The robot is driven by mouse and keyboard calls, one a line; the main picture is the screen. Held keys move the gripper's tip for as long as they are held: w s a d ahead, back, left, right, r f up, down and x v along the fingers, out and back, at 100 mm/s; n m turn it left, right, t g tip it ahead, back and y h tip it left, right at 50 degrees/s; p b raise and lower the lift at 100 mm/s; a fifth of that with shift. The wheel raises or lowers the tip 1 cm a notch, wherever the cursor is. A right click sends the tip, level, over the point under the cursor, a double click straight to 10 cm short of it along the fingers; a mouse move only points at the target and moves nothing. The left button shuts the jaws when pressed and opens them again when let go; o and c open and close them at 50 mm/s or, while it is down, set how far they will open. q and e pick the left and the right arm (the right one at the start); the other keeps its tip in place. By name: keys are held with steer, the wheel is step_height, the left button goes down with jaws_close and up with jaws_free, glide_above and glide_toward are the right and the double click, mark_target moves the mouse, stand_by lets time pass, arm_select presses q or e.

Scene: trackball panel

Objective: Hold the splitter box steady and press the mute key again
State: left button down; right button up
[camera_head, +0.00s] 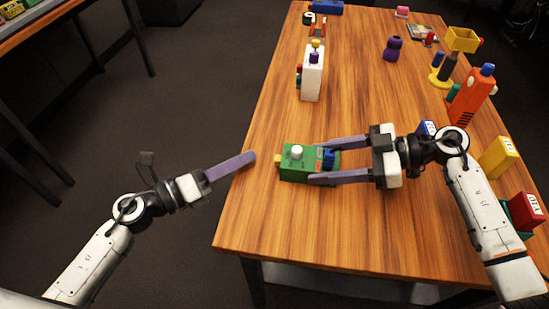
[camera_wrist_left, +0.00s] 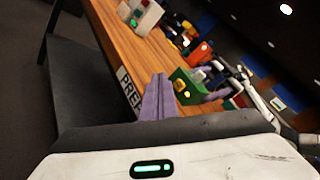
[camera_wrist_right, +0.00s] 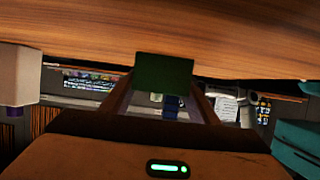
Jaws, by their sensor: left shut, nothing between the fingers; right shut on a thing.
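The green box (camera_head: 296,175), which I take as the splitter box, sits on the wooden table (camera_head: 262,225). It has a white knob on top, a yellow key (camera_head: 278,158) on its left end and a blue part at its right. I cannot tell which is the mute key. My right gripper (camera_head: 314,160) is shut on the box from the right, one finger along each side. The box also shows in the right wrist view (camera_wrist_right: 163,75). My left gripper (camera_head: 252,157) is shut and empty by the table's left edge, left of the box and apart from it.
A white box (camera_head: 312,75) with coloured knobs stands behind the green box. An orange box (camera_head: 472,95), a yellow block (camera_head: 498,158) and a red block (camera_head: 526,211) stand along the right side. The table's middle is clear behind the right gripper.

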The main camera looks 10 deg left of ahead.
mark_target(258, 169)
arm_select(q)
steer(key=shift+d, duration=1.2)
steer(key=shift+d, duration=0.1)
stand_by(1.1)
steer(key=shift+d, duration=0.3)
steer(key=shift+d, duration=0.2)
stand_by(0.3)
